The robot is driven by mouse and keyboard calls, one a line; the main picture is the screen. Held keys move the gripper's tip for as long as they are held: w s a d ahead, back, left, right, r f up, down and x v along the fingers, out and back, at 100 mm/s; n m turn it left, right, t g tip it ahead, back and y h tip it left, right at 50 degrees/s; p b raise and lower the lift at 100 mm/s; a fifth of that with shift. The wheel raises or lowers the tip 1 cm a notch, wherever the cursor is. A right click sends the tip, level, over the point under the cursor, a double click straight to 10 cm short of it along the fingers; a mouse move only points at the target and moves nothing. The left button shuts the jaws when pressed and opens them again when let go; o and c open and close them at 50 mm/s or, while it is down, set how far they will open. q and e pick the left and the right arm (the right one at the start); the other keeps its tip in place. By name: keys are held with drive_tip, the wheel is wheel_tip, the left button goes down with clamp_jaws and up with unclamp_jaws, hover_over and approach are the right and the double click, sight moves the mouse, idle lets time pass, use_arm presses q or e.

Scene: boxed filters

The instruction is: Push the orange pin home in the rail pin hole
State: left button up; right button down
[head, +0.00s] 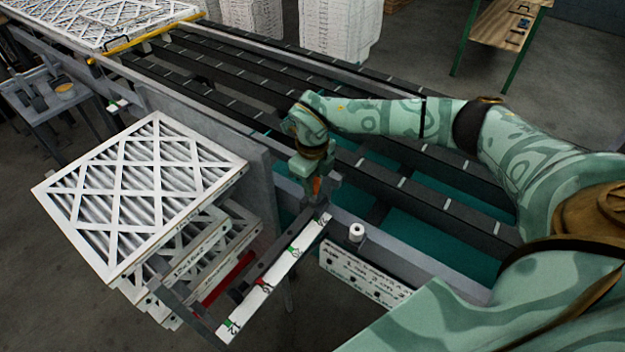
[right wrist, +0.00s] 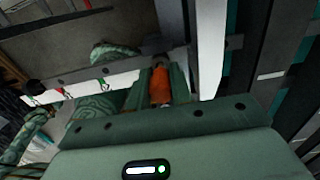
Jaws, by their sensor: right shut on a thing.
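The orange pin (head: 317,185) is between the fingers of my right gripper (head: 318,190), above the upper end of the white-topped rail (head: 274,280). In the right wrist view the orange pin (right wrist: 160,86) shows upright between the two green fingers, shut on it. Its lower end is at or near the dark end of the rail (right wrist: 95,82). The rail pin hole is hidden, and I cannot tell how deep the pin sits. My left gripper is not in view.
A stack of white filters (head: 150,195) stands left of the rail. A white sign board (head: 362,274) and a small white roll (head: 356,232) are to its right. The dark conveyor (head: 400,185) runs behind. More filters (head: 95,22) lie at the far left.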

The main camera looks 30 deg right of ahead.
drive_tip(key=shift+f+b, duration=0.5)
drive_tip(key=shift+f, duration=0.6)
drive_tip(key=c, duration=1.2)
unclamp_jaws()
drive_tip(key=shift+o, duration=0.2)
wheel_tip(320, 180, up, 16)
drive_tip(key=p, duration=0.1)
drive_tip(key=shift+r, duration=0.2)
